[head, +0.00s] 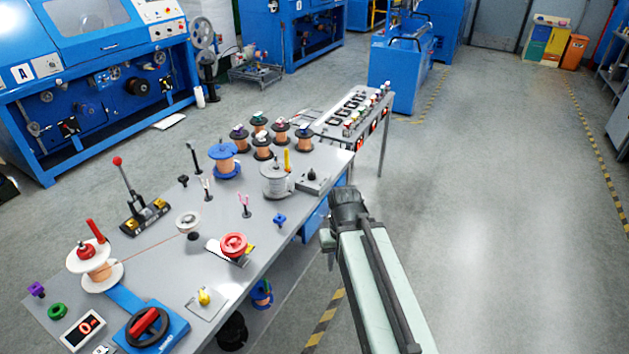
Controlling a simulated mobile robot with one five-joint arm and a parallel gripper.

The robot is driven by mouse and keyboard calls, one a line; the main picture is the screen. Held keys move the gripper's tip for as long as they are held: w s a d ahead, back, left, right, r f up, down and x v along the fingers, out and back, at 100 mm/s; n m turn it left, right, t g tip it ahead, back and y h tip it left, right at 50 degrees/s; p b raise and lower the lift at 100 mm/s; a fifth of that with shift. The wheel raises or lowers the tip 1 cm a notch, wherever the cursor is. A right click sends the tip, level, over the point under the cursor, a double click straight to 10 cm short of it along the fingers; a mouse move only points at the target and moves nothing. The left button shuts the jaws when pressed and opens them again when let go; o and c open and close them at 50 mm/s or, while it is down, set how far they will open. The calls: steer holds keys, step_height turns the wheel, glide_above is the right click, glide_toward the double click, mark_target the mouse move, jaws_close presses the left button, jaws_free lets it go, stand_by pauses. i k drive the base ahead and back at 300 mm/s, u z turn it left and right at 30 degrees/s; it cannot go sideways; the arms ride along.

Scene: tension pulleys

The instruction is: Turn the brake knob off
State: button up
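Several knobs are on the grey workbench (262,232), and no readable label shows which is the brake knob. A large black dial with a red handle (148,326) sits on a blue base at the near left end. A small yellow knob (204,297) is on a pale plate to its right. A small black knob (312,174) is on a grey plate near the far right end. My gripper (328,244) is beside the bench's right edge, apart from these knobs. My arm hides most of it, and its opening does not show.
A white spool of copper wire (96,265), a red wheel (234,245) and a lever with a red ball (124,175) stand on the bench. A switch panel (350,112) is beyond it. The floor (490,220) to the right is clear.

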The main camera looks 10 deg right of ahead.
mark_target(312, 176)
steer(key=u, duration=0.15)
steer(key=i, duration=1.2)
steer(key=z, duration=0.2)
